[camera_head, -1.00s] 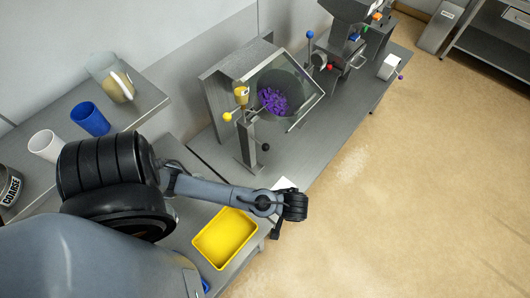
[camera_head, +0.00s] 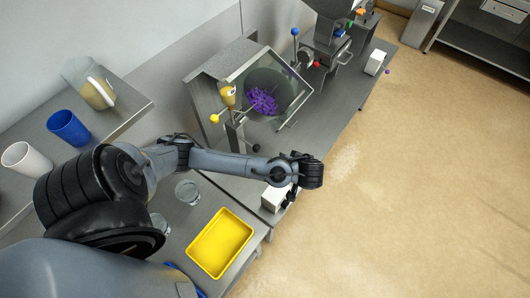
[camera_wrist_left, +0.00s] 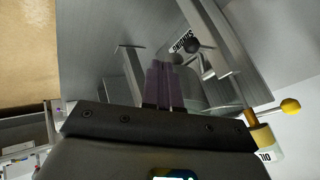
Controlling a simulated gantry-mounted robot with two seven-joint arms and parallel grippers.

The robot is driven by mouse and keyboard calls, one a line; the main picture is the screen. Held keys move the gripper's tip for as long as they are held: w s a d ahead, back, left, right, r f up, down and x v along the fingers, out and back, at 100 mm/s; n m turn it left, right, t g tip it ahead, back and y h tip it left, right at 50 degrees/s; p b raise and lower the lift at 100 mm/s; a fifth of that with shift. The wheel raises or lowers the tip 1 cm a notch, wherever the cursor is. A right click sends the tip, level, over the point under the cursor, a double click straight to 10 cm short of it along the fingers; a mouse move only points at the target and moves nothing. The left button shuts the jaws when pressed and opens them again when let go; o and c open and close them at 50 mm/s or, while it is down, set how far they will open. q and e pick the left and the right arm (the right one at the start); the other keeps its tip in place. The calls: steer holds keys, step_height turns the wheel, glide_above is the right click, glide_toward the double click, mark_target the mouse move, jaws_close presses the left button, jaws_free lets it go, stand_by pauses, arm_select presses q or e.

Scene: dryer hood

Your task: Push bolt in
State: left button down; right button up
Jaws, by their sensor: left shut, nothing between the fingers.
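The hood (camera_head: 195,92) stands on the grey bench with its slanted clear front open above a bowl of purple pieces (camera_head: 262,100). Beside it, a metal post carries a yellow-ball lever (camera_head: 214,118) and a black knob (camera_head: 256,148). The knob may be the bolt's end; I cannot tell. In the left wrist view, the black knob (camera_wrist_left: 192,45) is ahead and right of my left gripper (camera_wrist_left: 163,72), apart from it. The yellow ball (camera_wrist_left: 290,105) is at the right. My left gripper is shut and empty. My right gripper is not in view.
A yellow tray (camera_head: 221,243) lies on the bench in front of my left arm. A white box (camera_head: 275,198) is near the bench edge below my wrist. A blue cup (camera_head: 68,127) and white cup (camera_head: 24,157) stand on the left shelf. Open floor lies right.

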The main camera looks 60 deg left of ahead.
mark_target(250, 145)
arm_select(q)
steer(key=s+a+f+p, duration=0.2)
steer(key=a+f+p, duration=0.2)
steer(key=a+f, duration=0.3)
steer(key=shift+s+a, duration=0.15)
steer(key=shift+a, duration=1.15)
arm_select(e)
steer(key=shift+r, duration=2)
